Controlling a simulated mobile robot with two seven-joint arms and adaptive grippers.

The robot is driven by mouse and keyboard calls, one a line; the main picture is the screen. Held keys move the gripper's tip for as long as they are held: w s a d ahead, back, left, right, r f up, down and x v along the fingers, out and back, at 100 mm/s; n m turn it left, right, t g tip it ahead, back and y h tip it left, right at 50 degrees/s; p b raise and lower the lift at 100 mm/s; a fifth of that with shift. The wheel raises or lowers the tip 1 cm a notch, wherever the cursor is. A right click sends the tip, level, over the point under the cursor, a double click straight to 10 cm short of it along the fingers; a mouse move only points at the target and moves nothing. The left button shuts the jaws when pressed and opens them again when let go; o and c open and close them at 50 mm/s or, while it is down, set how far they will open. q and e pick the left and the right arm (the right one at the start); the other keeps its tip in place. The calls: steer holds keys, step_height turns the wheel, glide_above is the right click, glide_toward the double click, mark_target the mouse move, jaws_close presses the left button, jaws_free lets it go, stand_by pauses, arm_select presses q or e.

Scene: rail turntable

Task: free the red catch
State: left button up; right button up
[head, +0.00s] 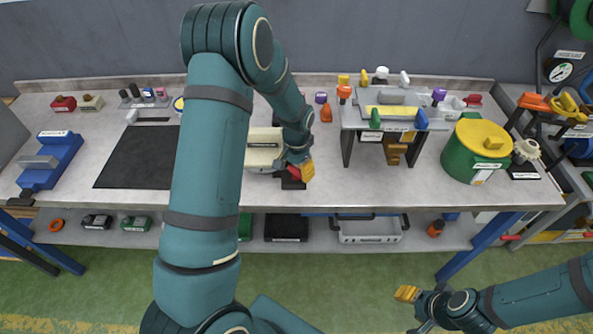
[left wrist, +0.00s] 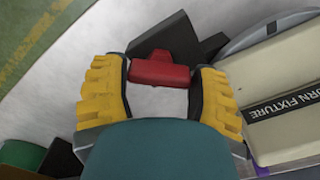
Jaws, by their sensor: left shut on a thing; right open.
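The red catch (left wrist: 160,73) lies between the yellow fingertips of my left gripper (left wrist: 160,92) in the left wrist view, with a dark base piece (left wrist: 180,45) behind it. A small part of the catch (head: 294,172) shows in the head view beside my left gripper (head: 303,171), which is shut on it at the bench's front edge. The cream turn fixture (left wrist: 295,125) is right beside the gripper in the left wrist view; it also shows in the head view (head: 262,158), partly hidden by my left arm. My right gripper (head: 406,293) is open and empty, low over the floor.
A grey raised stand (head: 352,116) with several coloured knobs is right of my left gripper. A green pot with a yellow lid (head: 470,160) stands further right. A black mat (head: 135,158) and a blue vise-like block (head: 50,160) are at left. A lower shelf (head: 185,233) holds trays.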

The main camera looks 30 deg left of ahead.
mark_target(297, 168)
arm_select(q)
steer(key=n, duration=0.3)
steer(key=shift+n, duration=2.6)
steer(key=o, duration=1.2)
step_height(297, 168, up, 12)
steer(key=shift+r, duration=0.1)
